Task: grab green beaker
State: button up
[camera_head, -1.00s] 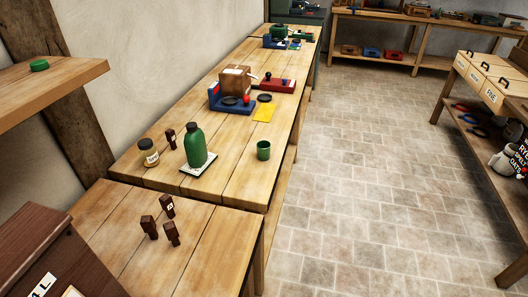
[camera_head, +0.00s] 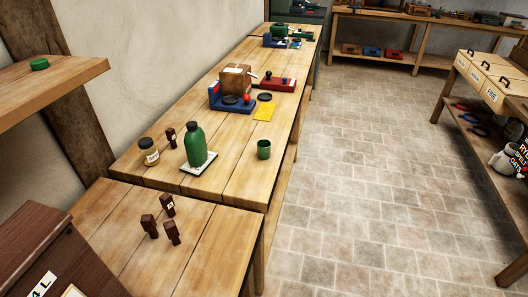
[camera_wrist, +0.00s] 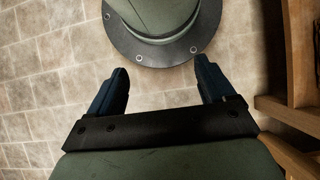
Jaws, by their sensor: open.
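The green beaker (camera_head: 264,149) stands upright on the wooden bench (camera_head: 237,181), near its right edge, in the head view. It is small and cup-shaped, with its open top showing. My gripper (camera_wrist: 162,84) shows only in the wrist view. Its two dark fingers are spread wide apart with nothing between them. It is over the tiled floor, with my own round green base part beyond the fingertips. The beaker does not show in the wrist view, so its distance from my gripper cannot be told.
A green bottle (camera_head: 195,145) on a white tile, a labelled jar (camera_head: 149,152) and a dark wooden piece (camera_head: 171,137) stand left of the beaker. Bench around the beaker is clear.

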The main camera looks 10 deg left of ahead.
jog(key=w+a+r+n+t, duration=0.1)
jog(key=w+a+r+t, duration=0.1)
jog(key=w+r, duration=0.8)
jog(key=w+a+r+n+t, duration=0.1)
jog(key=w+a+r+t, duration=0.15)
jog(key=w+r, duration=0.85)
jog(key=w+a+r+n+t, duration=0.1)
jog(key=w+a+r+t, duration=0.2)
jog(key=w, duration=1.3)
notch_tip(320, 180, up, 34)
jog(key=r+n+y, duration=0.1)
jog(key=n+y, duration=0.1)
jog(key=n, duration=0.8)
send_over(264, 150)
jog(key=w, duration=0.2)
jog(key=f, duration=0.9)
jog(key=a+f, duration=0.1)
jog(key=f, duration=0.4)
jog(key=shift+w, duration=0.25)
jog(key=shift+r, duration=0.1)
jog(key=shift+c, duration=0.3)
jog(key=c, duration=1.1)
